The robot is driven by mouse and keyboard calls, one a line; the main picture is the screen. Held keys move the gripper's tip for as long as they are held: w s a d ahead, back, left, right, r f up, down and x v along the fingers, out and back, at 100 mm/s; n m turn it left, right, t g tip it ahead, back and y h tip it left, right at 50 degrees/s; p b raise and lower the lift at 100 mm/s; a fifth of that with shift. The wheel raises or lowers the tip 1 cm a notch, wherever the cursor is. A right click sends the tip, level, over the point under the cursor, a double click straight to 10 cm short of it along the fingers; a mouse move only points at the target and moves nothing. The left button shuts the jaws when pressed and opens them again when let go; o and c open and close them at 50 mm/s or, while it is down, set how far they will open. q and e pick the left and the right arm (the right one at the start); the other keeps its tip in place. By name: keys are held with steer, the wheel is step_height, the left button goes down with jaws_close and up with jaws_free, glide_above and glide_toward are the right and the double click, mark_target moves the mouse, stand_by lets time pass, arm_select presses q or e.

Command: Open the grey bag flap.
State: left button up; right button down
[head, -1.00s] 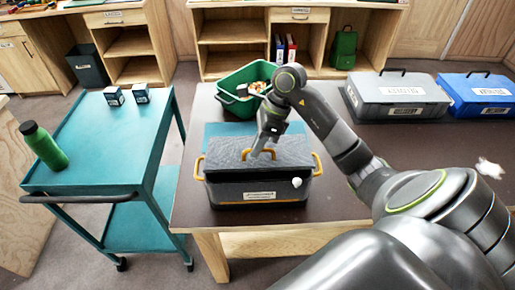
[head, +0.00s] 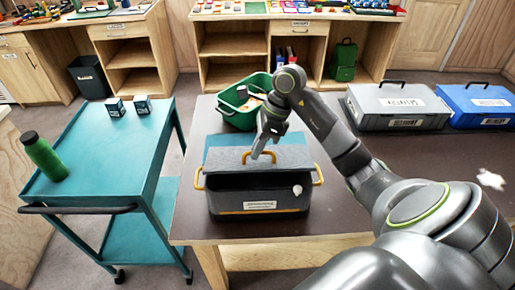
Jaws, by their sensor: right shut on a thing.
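The grey bag (head: 230,206) sits on the brown table, with an orange handle at each side and a white label on its front. Its grey flap (head: 292,156) is raised toward the back, and the dark inside shows in front of it. An orange handle (head: 244,156) stands at the flap's edge. My right gripper (head: 262,154) reaches down from behind and is shut on the flap at this handle; its fingertips are small and partly hidden. A white knob-like piece (head: 297,190) sits at the bag's front right. My left gripper is not in view.
A green bin (head: 236,115) with small items stands behind the bag. A grey case (head: 398,106) and a blue case (head: 485,104) are at the back right. A teal cart (head: 105,150) with a green bottle (head: 44,157) stands left. The table (head: 335,215) right of the bag is bare.

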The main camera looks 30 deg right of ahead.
steer(key=shift+w, duration=0.1)
steer(key=shift+w+d+r+b, duration=0.35)
steer(key=shift+w+d+r, duration=0.2)
steer(key=shift+w, duration=0.15)
steer(key=c, duration=1.9)
jaws_free()
steer(key=shift+r, duration=0.1)
steer(key=o, duration=1.1)
steer(key=shift+s+a+r+p, duration=0.25)
steer(key=shift+r+p, duration=0.3)
steer(key=shift+r, duration=0.25)
steer(key=shift+s+a+r+p, duration=0.1)
steer(key=shift+s+r+p, duration=0.2)
steer(key=shift+r+p, duration=0.4)
steer(key=shift+s+a+r+p, duration=0.25)
steer(key=shift+r+p, duration=0.15)
steer(key=shift+r, duration=0.55)
